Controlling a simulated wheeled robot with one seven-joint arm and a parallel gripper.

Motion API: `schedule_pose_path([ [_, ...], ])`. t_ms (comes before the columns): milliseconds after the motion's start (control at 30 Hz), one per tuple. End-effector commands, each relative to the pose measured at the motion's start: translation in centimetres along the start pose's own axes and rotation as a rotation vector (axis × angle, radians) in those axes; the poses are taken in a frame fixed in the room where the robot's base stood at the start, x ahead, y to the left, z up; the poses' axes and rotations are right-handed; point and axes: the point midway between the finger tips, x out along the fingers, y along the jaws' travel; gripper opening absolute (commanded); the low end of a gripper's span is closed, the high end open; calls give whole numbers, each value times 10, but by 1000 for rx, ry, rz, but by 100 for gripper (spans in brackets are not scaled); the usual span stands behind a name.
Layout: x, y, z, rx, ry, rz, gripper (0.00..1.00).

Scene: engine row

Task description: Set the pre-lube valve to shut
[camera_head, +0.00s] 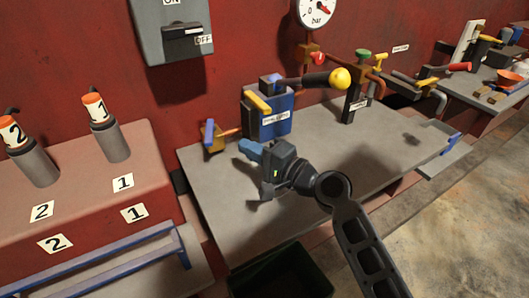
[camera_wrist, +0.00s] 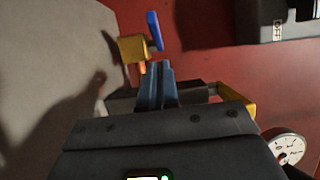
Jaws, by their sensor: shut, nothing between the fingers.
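A small brass valve block (camera_head: 218,141) with a blue lever (camera_head: 209,136) stands at the left rear of the grey bench, beside the blue pump box (camera_head: 268,122). A short copper pipe joins them. I take this for the pre-lube valve; no readable label confirms it. In the wrist view, the block (camera_wrist: 132,48) and its blue lever (camera_wrist: 154,31) lie just beyond my fingertips. I cannot tell whether the lever lies along or across the pipe. My gripper (camera_head: 243,146) is shut and empty, in front of the pump box and right of the valve, apart from the lever.
The pump box carries a yellow handle (camera_head: 257,102) and a long black lever with a yellow ball (camera_head: 340,78). A gauge (camera_head: 317,10) hangs above. A red block (camera_head: 75,195) with two orange-topped cylinders stands left. The bench (camera_head: 215,200) is clear at front left.

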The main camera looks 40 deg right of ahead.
Motion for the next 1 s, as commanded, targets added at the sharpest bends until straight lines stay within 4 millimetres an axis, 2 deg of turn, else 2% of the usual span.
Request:
schedule_pose_path([
  [100,24,-2,0,-1,-1,0,0],
  [333,45,-1,22,1,-1,2,0],
  [500,51,0,28,0,-1,1,0],
  [1000,52,0,30,-1,8,1,0],
])
